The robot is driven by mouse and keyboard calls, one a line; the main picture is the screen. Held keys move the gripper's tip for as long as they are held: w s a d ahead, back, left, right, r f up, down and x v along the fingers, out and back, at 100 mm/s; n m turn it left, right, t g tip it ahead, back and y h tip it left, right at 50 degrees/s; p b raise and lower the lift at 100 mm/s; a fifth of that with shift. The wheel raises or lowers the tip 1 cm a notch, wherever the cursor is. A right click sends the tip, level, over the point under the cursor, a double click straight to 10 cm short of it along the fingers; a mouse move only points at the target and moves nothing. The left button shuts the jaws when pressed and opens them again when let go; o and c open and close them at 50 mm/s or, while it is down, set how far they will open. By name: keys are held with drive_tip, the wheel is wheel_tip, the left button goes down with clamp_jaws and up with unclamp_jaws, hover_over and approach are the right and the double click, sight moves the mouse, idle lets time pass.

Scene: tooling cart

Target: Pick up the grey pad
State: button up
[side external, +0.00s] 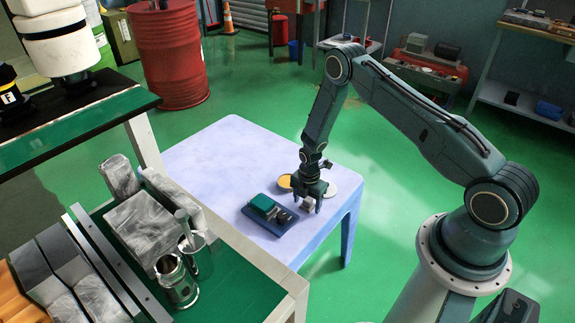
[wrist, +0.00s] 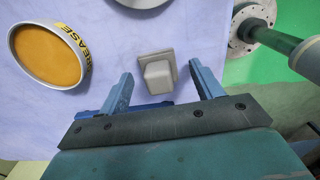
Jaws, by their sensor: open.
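The grey pad (wrist: 156,70) is a small block with a wider, flat base. In the wrist view it lies on the pale lavender table, ahead of my gripper (wrist: 161,72) and between the lines of its two blue fingers. The fingers are apart, with clear space on both sides of the pad, and nothing is held. In the side view my gripper (side external: 313,193) points down over the right part of the table, and the grey pad (side external: 307,204) shows at its fingers, partly covered. The exact height of the fingertips above the table cannot be told.
A grease tin with an orange-yellow top (wrist: 47,55) stands to the left in the wrist view. A pale disc (side external: 330,188) lies beyond the gripper. A dark blue tray with a green block (side external: 263,205) is close on the left. The lavender table (side external: 215,160) is clear toward its far left.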

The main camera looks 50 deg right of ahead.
sight(307, 200)
idle(0.5)
drive_tip(key=c, duration=1.1)
drive_tip(key=shift+o, duration=0.2)
drive_tip(key=shift+r, duration=0.1)
wheel_tip(307, 200, up, 20)
idle(0.5)
drive_tip(key=shift+o, duration=0.4)
